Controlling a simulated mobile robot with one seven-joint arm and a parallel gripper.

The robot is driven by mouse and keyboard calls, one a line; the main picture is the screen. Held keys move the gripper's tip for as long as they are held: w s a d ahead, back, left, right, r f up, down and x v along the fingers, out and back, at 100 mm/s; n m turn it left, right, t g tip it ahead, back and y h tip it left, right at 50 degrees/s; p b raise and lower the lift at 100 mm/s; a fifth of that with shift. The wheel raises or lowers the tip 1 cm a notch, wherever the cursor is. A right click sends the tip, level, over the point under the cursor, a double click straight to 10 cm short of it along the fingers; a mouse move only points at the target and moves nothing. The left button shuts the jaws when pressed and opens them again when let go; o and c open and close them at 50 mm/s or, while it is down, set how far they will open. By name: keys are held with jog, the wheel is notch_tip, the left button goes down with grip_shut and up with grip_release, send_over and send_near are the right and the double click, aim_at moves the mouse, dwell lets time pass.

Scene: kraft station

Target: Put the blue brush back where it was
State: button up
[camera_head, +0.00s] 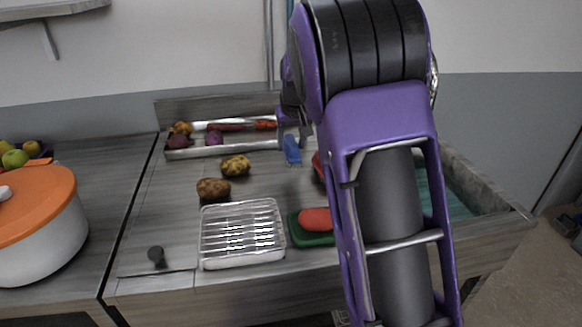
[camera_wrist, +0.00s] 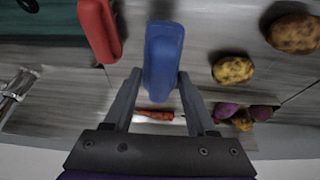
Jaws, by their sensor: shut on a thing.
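The blue brush (camera_head: 292,150) hangs below my gripper (camera_head: 291,134) over the back part of the counter, just in front of the long vegetable tray. In the wrist view the blue brush (camera_wrist: 163,50) sits between the two fingers of my gripper (camera_wrist: 160,78), which are shut on it. Its lower end points away from the gripper. I cannot tell whether it touches the counter. My arm hides part of the counter and sink behind it.
A long tray (camera_head: 225,148) with vegetables stands at the back. Potatoes (camera_head: 213,189) lie left of the brush. A wire-topped dish (camera_head: 242,258) and a red block (camera_head: 316,219) on a green tray (camera_head: 300,238) are in front. A sink (camera_head: 450,190) lies right; an orange-lidded pot (camera_head: 38,245) stands left.

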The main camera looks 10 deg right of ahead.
jog(key=shift+f+b, duration=0.4)
jog(key=shift+f, duration=2.55)
jog(key=shift+f, duration=0.2)
jog(key=o, duration=1.3)
jog(key=shift+r, duration=0.35)
jog(key=p+v, duration=0.1)
jog(key=v, duration=1)
jog(key=shift+s+r, duration=0.25)
jog(key=shift+r, duration=0.05)
